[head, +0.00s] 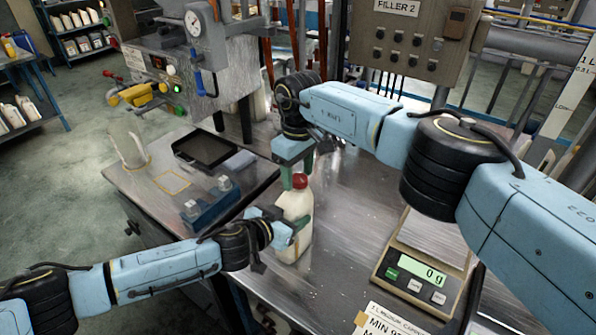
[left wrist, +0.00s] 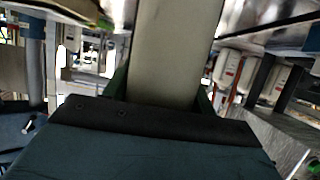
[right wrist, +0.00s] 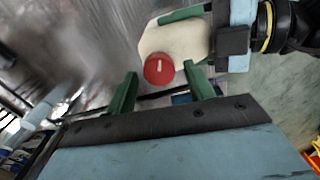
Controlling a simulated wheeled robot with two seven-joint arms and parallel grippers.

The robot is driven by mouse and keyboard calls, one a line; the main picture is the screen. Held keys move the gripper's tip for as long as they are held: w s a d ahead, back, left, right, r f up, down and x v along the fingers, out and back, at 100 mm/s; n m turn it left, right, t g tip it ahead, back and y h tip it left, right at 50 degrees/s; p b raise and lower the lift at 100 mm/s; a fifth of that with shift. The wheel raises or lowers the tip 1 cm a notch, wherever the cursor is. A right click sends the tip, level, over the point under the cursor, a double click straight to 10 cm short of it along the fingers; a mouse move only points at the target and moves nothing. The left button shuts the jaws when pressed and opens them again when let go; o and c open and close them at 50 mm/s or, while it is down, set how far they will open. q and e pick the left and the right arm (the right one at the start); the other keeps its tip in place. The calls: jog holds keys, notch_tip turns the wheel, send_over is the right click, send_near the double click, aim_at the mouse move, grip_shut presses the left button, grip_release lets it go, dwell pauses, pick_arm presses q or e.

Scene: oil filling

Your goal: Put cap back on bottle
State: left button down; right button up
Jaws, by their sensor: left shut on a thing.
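The cream-white bottle (head: 294,228) stands upright on the metal bench with the red cap (head: 299,181) on its top. My left gripper (head: 291,229) is shut on the bottle's body; in the left wrist view the pale bottle (left wrist: 172,55) fills the space between the green fingers. My right gripper (head: 297,168) is above the cap, pointing down. In the right wrist view its green fingers (right wrist: 162,82) are apart, and the red cap (right wrist: 158,70) shows just beyond their tips, nearer the right-hand finger. How firmly the cap sits cannot be told.
A scale (head: 425,265) reading 0 g stands at the right of the bench. A dark tray (head: 206,149) and a blue fixture (head: 209,205) are at the left. The filler control box (head: 410,40) rises behind. The bench between bottle and scale is clear.

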jog(key=shift+r, duration=2.25)
jog(key=shift+c, duration=0.2)
